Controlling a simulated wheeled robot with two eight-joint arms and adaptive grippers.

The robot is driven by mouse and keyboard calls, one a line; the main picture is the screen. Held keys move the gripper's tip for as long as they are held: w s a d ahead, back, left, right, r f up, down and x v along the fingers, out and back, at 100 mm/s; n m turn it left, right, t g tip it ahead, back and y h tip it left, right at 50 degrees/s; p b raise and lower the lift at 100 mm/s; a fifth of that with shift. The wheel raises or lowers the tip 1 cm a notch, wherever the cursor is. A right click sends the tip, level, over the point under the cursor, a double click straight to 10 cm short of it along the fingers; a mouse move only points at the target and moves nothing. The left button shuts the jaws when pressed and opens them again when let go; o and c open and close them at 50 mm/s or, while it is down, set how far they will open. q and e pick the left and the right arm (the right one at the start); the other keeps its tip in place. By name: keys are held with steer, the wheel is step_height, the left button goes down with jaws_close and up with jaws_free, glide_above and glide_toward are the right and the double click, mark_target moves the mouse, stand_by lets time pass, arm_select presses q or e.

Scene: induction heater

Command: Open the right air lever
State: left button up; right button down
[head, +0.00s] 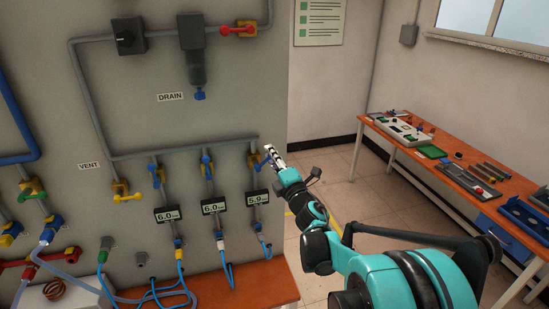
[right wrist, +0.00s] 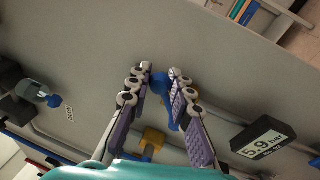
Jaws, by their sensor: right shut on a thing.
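Three blue air levers with yellow valve bodies sit on pipes low on the grey panel. The right air lever (right wrist: 160,84) shows between the fingers in the right wrist view. In the head view it is mostly hidden by the fingertips, beside its yellow valve body (head: 253,159). My right gripper (head: 267,151) is shut on the right air lever; it also shows in the right wrist view (right wrist: 160,72). The middle air lever (head: 206,163) and the left air lever (head: 154,173) are clear of the gripper. My left gripper is not in view.
A gauge reading 5.9 (head: 258,198) hangs below the right valve, with two 6.0 gauges to its left. Red (head: 238,30) and yellow (head: 120,191) levers sit on other pipes. A workbench (head: 436,168) with parts stands at right, with open floor between.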

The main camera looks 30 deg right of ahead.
mark_target(257, 166)
steer(key=n, duration=0.1)
steer(key=a+r+n+y, duration=0.1)
steer(key=n, duration=0.1)
steer(key=shift+w+a+r+p, duration=0.1)
steer(key=shift+w+p, duration=0.05)
steer(key=shift+p, duration=0.25)
steer(key=n, duration=0.1)
steer(key=a+n, duration=0.1)
steer(key=n, duration=0.1)
steer(key=shift+w+a+r+g+p, duration=0.15)
steer(key=shift+r+g+p, duration=0.15)
steer(key=shift+g+p, duration=0.1)
steer(key=n, duration=0.1)
steer(key=a+n, duration=0.1)
steer(key=shift+w+r+n+y+p, duration=0.1)
steer(key=shift+n+y+p, duration=0.2)
steer(key=shift+n, duration=0.1)
steer(key=shift+w+a+n+g, duration=0.1)
steer(key=shift+a+n+g, duration=0.35)
steer(key=shift+n, duration=0.45)
steer(key=shift+a, duration=0.1)
steer(key=c, duration=1.3)
jaws_free()
steer(key=shift+c, duration=0.2)
